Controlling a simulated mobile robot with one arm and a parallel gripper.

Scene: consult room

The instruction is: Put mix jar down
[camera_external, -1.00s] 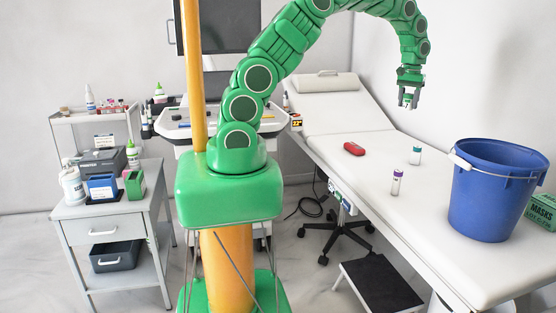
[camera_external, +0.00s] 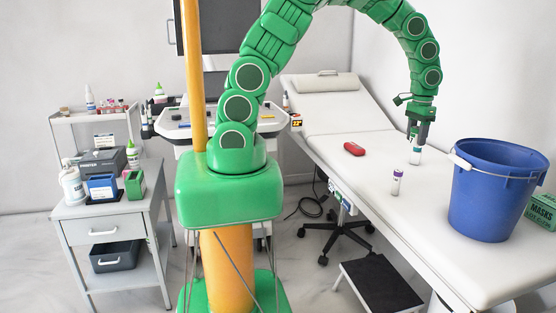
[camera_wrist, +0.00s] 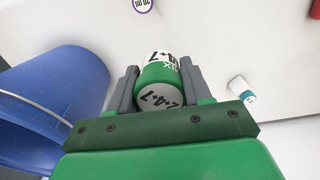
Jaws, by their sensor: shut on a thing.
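The mix jar (camera_wrist: 160,74), green and white with black lettering, is between the two grey fingers of my gripper (camera_wrist: 158,82) in the wrist view. The fingers are shut on its sides. In the wrist view the teal-capped vial (camera_wrist: 242,90) lies clear of the fingers, to the right.
A blue bucket (camera_external: 493,195) stands on the couch to the right of my gripper. A purple-capped vial (camera_external: 397,183) and a red object (camera_external: 354,149) stand nearer the left edge. A green masks box (camera_external: 543,212) is beyond the bucket. Bare couch surface lies between them.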

